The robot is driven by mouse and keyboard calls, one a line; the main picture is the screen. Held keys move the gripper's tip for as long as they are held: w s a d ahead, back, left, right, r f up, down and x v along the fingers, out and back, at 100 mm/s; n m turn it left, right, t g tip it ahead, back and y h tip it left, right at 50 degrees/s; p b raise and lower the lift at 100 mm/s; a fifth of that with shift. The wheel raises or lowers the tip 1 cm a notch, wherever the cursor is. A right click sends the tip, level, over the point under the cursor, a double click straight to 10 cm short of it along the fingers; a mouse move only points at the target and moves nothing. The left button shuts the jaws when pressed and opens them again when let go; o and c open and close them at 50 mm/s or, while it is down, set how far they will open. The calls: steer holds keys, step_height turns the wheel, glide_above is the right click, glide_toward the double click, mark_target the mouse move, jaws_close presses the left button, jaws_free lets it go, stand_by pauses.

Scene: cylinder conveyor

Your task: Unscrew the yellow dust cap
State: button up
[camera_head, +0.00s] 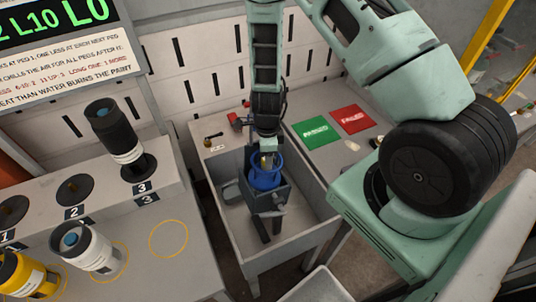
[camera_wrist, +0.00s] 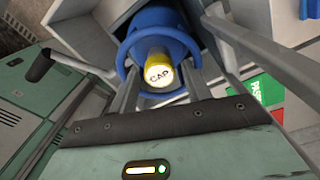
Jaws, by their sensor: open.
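The yellow dust cap (camera_wrist: 158,75), marked "CAP", sits in the middle of a blue ring-shaped collar (camera_wrist: 158,30) in the wrist view. In the head view the blue collar (camera_head: 265,171) stands upright in a dark holder (camera_head: 266,195) inside a grey bin, and the cap (camera_head: 267,160) shows small at its top. My gripper (camera_wrist: 156,84) is open, with its fingers to the left and right of the cap. I cannot tell whether the fingers touch the cap or collar.
The grey bin's walls (camera_head: 290,252) surround the holder. Green (camera_head: 316,132) and red (camera_head: 350,119) pads lie to its right. A red valve-like part (camera_head: 237,120) is behind. At left, a black cylinder (camera_head: 113,130) stands on a peg; white (camera_head: 89,250) and yellow (camera_head: 28,277) cylinders stand lower.

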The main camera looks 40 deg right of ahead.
jaws_close()
steer(key=n+b, duration=0.1)
steer(key=n, duration=0.2)
steer(key=shift+f+b, duration=0.15)
steer(key=shift+b, duration=0.15)
steer(key=n, duration=0.3)
steer(key=shift+r+t, duration=0.2)
steer(key=shift+t, duration=0.1)
steer(key=shift+f+n+b, duration=0.15)
steer(key=shift+n+b, duration=0.55)
steer(key=shift+n, duration=0.2)
steer(key=n+b, duration=0.1)
steer(key=n, duration=0.2)
steer(key=shift+t, duration=0.3)
steer(key=shift+n, duration=0.6)
